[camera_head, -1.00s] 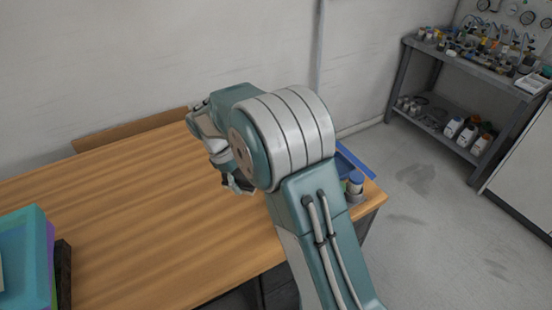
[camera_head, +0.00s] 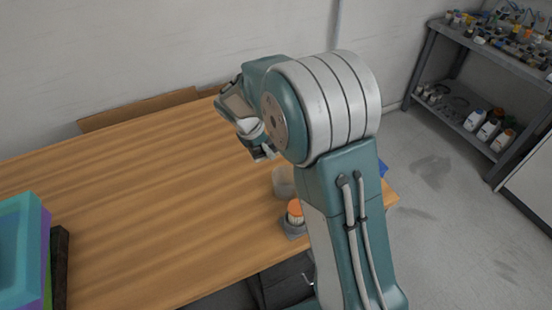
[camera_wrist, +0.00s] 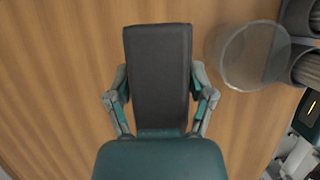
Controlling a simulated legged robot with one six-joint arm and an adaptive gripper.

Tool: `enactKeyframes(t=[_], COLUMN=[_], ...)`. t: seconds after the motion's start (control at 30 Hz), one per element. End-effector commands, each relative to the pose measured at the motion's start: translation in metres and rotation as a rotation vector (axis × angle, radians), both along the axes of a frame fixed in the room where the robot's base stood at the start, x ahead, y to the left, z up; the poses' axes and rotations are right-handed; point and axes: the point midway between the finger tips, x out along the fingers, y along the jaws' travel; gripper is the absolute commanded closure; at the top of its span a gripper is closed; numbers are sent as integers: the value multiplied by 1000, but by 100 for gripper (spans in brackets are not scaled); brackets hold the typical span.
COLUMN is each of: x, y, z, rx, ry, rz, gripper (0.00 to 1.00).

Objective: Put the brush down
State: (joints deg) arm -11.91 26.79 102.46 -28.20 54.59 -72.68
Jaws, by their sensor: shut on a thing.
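The brush (camera_wrist: 158,75) shows in the wrist view as a dark grey, flat rectangular block. It sits between the two fingers of my gripper (camera_wrist: 160,100), which are shut on its sides. Bare wooden table top (camera_wrist: 60,80) lies beneath it; I cannot tell the gap between brush and wood. In the head view my gripper (camera_head: 263,153) points down over the right part of the table (camera_head: 140,190). The brush is not clear in the head view, mostly hidden by my gripper and arm.
A clear round container (camera_wrist: 248,55) stands right of the brush; it also shows in the head view (camera_head: 283,182). Near it, an orange-topped item (camera_head: 295,210) stands in a grey holder (camera_head: 292,229) at the table's front edge. Stacked coloured bins (camera_head: 22,250) stand left. Mid-table is clear.

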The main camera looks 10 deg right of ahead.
Motion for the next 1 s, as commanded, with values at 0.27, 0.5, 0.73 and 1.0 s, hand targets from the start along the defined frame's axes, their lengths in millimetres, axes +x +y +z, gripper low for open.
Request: enactKeyframes(t=[0.27,0.5,0.73,1.0], x=[14,18,18,18], y=[-24,-34,-31,-31], z=[-34,-59,-75,-77], rx=[0,2,0,0], ry=[1,4,-1,0], rz=[-1,1,0,0], gripper=[88,88,88,4])
